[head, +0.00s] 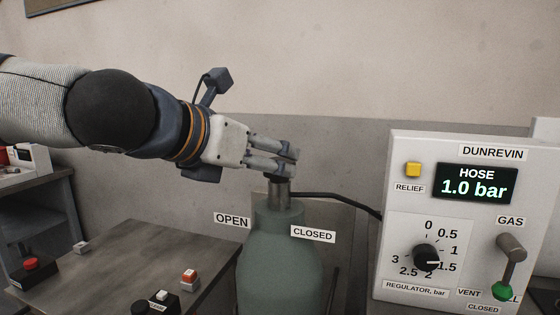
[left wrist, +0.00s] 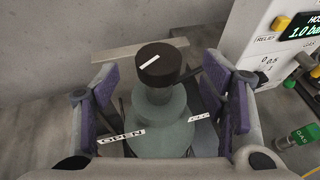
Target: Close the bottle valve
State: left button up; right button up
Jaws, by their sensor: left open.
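The grey-green gas bottle (head: 272,262) stands upright, with an OPEN label (head: 232,220) at its left and a CLOSED label (head: 313,234) at its right. In the left wrist view its round black valve knob (left wrist: 160,72) has a white line slanting up to the right. My left gripper (head: 292,160) is at the bottle top and hides the knob in the head view. In the left wrist view the left gripper (left wrist: 160,92) is open, with one purple-padded finger on each side of the knob and gaps between. My right gripper is not in view.
A white DUNREVIN panel (head: 400,160) stands at the right; its display (head: 475,187) reads HOSE 1.0 bar. It has a yellow relief button (head: 413,169), a black regulator knob (head: 426,257) and a green-tipped lever (head: 503,290). A dark table (head: 110,275) with small buttons is at left.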

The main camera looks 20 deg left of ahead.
pick_arm(q)
jog(key=x, duration=0.6)
jog(key=shift+a, duration=0.1)
jog(key=shift+s+r, duration=0.1)
jog(key=c, duration=1.2)
